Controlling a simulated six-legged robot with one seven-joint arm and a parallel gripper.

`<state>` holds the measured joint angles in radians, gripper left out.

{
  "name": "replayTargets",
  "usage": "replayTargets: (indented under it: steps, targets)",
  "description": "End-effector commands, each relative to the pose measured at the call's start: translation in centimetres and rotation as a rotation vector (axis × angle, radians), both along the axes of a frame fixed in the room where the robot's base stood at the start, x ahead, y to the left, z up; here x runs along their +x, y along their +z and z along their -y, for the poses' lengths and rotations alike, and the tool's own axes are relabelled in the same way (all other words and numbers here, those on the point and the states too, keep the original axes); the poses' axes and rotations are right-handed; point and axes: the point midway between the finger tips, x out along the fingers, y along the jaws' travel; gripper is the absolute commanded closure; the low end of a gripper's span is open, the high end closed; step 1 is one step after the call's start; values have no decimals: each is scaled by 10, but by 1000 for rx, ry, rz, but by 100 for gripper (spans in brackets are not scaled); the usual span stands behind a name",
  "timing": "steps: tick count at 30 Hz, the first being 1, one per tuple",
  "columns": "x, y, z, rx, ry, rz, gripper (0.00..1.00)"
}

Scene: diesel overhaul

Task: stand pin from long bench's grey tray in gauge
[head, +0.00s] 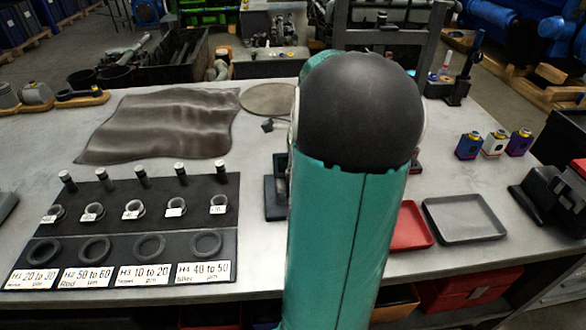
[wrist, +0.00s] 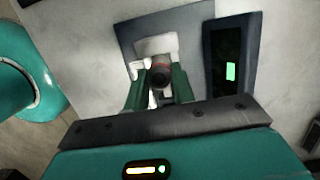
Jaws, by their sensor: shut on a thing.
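In the wrist view my gripper (wrist: 160,88) is shut on the pin (wrist: 160,74), whose dark round end shows between the two green fingers. The pin is over the gauge (wrist: 232,72), which has a dark base plate, a pale block and a dark panel with a lit green display. Whether the pin touches the gauge, I cannot tell. In the head view my arm hides the gripper, the pin and most of the gauge; only a dark edge of the gauge (head: 275,198) shows at left of my arm. The grey tray (head: 464,238) at right looks empty.
A red tray (head: 412,232) lies beside the grey tray, partly behind my arm. A black board (head: 140,215) with several upright pins, rings and labels lies at left. A dark mat (head: 165,122) is behind it. Several small coloured boxes (head: 494,143) stand at right.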

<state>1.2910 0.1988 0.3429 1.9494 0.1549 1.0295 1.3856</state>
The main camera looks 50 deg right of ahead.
Motion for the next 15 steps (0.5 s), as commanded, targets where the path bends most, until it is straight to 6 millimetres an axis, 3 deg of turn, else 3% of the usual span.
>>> replayTargets:
  steps: [15]
  targets:
    - [0, -8, 0, 0, 0, 0, 98]
